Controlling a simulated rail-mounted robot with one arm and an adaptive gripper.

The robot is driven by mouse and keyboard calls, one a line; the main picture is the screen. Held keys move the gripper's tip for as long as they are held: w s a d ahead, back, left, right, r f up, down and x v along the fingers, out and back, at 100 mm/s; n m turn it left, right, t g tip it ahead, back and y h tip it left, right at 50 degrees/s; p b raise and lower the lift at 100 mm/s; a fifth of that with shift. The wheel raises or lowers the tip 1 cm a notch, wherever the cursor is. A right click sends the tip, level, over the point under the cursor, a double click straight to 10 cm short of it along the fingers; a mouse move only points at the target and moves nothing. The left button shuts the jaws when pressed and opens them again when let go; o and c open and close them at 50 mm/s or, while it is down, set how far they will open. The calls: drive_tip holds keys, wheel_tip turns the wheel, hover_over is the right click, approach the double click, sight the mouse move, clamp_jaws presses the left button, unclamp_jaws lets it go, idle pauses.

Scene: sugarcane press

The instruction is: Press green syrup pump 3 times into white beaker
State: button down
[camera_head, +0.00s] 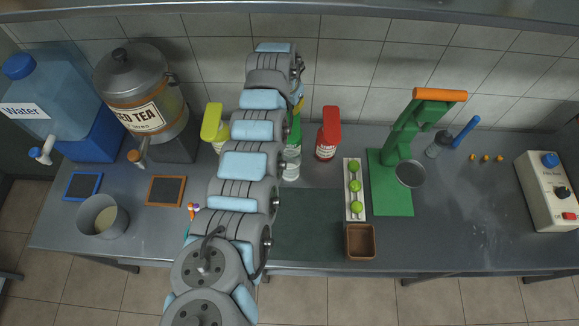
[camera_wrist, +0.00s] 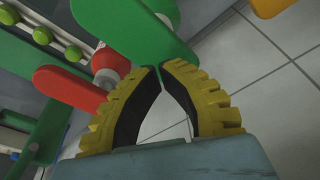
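The green syrup pump (camera_head: 295,130) stands against the back of the counter, partly hidden by my arm. The white beaker (camera_head: 291,166) sits in front of it, also partly covered by my arm. In the wrist view the green pump head (camera_wrist: 118,22) fills the top middle, and its broad end is by my fingertips. My gripper (camera_wrist: 160,66) has yellow fingers with black pads; their tips are brought together and hold nothing visible. In the head view only a bit of yellow finger shows by the pump. Whether the tips touch the pump head is unclear. The beaker cannot be made out in the wrist view.
A red pump bottle (camera_head: 328,138) stands close on the right, a yellow one (camera_head: 213,128) on the left. A lime tray (camera_head: 355,205), brown box (camera_head: 361,242) and green press (camera_head: 392,185) are farther right. A tea dispenser (camera_head: 139,92) stands left. The tiled wall is close behind.

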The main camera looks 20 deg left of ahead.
sight(291, 117)
drive_tip(key=shift+f+b, duration=0.45)
drive_tip(key=shift+f, duration=0.7)
drive_tip(key=shift+f+b, duration=0.95)
drive_tip(key=shift+f, duration=0.95)
drive_tip(key=shift+r, duration=0.1)
drive_tip(key=shift+r+p, duration=1.7)
drive_tip(key=shift+r, duration=1.2)
drive_tip(key=shift+f, duration=0.2)
drive_tip(key=shift+f, duration=0.35)
drive_tip(key=shift+f+b, duration=0.35)
drive_tip(key=shift+b, duration=0.05)
drive_tip(key=shift+f, duration=0.35)
